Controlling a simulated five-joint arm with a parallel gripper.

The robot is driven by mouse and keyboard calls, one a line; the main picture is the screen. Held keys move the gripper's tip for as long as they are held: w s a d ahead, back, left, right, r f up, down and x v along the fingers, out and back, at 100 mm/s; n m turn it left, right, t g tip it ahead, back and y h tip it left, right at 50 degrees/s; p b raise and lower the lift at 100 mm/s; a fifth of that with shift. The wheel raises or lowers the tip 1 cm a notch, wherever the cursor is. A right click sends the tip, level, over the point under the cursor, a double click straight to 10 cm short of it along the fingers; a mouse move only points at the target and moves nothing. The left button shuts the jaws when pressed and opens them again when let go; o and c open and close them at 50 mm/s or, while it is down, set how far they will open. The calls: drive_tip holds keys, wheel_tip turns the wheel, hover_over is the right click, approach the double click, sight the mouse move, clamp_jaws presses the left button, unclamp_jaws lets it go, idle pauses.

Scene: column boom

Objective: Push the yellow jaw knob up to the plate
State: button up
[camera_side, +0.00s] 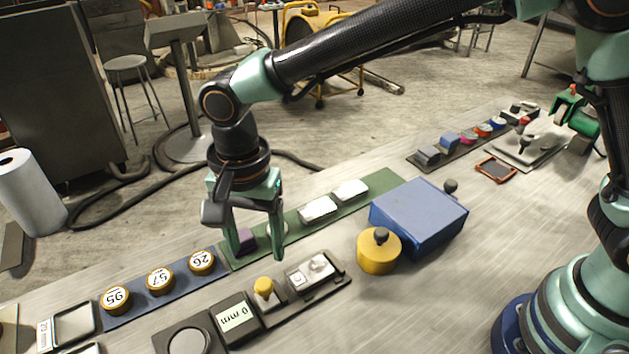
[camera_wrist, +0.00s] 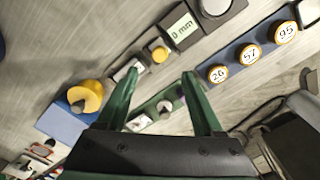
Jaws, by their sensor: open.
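The yellow jaw knob (camera_side: 263,287) stands upright on a dark gauge strip (camera_side: 215,312), beside a display reading 0 mm (camera_side: 234,316). A pale metal plate or block (camera_side: 312,269) sits on the strip to the right of the knob, with a gap between them. The wrist view also shows the knob (camera_wrist: 159,52) and the display (camera_wrist: 183,27); the plate there is partly behind a finger. My gripper (camera_side: 257,252) is open, fingers pointing down, holding nothing. It hovers behind the knob, near the green mat, and does not appear to touch it.
A yellow cylinder (camera_side: 378,254) with a dark knob and a blue box (camera_side: 418,216) stand to the right. A green mat (camera_side: 383,185) holds white blocks (camera_side: 317,209) and a purple block (camera_side: 246,240). Numbered yellow discs (camera_side: 160,281) lie left. Bare tabletop is at front right.

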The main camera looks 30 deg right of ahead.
sight(264, 283)
wheel_tip(264, 283, down, 9)
drive_tip(key=shift+f, duration=0.15)
idle(0.4)
clamp_jaws()
drive_tip(key=shift+d, duration=0.1)
idle(1.1)
